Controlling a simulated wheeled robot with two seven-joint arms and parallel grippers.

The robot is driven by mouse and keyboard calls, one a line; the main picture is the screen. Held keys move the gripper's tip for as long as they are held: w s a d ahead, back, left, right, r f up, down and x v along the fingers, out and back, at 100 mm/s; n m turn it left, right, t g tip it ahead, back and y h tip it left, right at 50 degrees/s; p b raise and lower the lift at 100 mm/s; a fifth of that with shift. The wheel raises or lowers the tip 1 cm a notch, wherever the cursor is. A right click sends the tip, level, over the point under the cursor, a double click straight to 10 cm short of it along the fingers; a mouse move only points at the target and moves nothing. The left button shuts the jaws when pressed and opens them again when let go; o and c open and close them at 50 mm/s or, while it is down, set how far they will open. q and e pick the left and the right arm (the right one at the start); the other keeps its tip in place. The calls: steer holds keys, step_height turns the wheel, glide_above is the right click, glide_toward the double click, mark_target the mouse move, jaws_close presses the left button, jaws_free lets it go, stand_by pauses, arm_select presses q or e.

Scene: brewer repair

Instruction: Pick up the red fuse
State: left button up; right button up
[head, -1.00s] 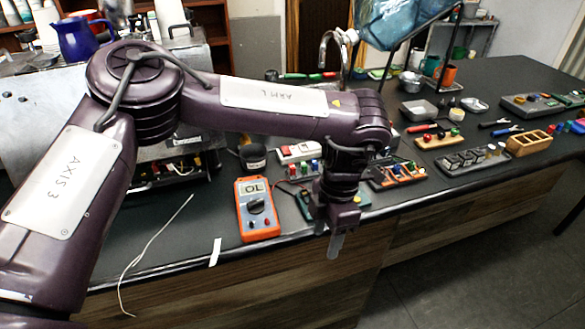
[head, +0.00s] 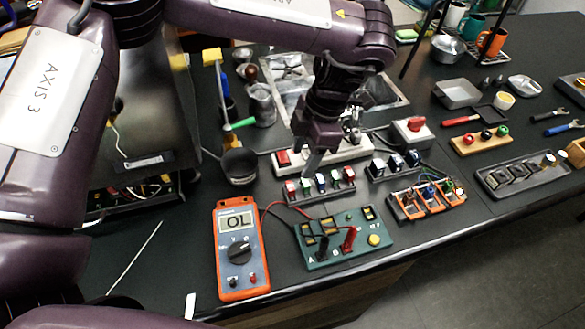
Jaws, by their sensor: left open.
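A dark rack (head: 322,198) holds a row of several small fuses with coloured caps. My right gripper is not in view.
A white power strip (head: 345,152) with a red switch lies behind the rack. An orange multimeter (head: 240,270) reading OL and a green test board (head: 345,246) with probe leads lie in front. A black cup (head: 239,167) stands left; an orange-framed block (head: 426,200) sits right.

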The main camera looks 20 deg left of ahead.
mark_target(290, 186)
arm_select(q)
steer(key=shift+s+f, duration=0.3)
steer(key=shift+s, duration=0.05)
steer(key=shift+s+a+f+p, duration=0.15)
steer(key=shift+s+f, duration=0.3)
steer(key=shift+f, duration=0.1)
steer(key=shift+s+a+f+p, duration=0.15)
steer(key=shift+s+f, duration=0.3)
steer(key=shift+f, duration=0.1)
steer(key=x, duration=0.3)
steer(key=shift+w+a, duration=0.1)
steer(key=shift+w, duration=0.15)
steer(key=shift+a+f, duration=0.15)
steer(key=shift+f, duration=0.35)
steer(key=shift+s, duration=0.1)
steer(key=c, duration=1.1)
steer(key=shift+o, duration=0.2)
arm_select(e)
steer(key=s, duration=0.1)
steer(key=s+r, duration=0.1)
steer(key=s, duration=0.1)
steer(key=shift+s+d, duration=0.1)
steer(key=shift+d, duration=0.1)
arm_select(q)
steer(key=shift+r, duration=0.1)
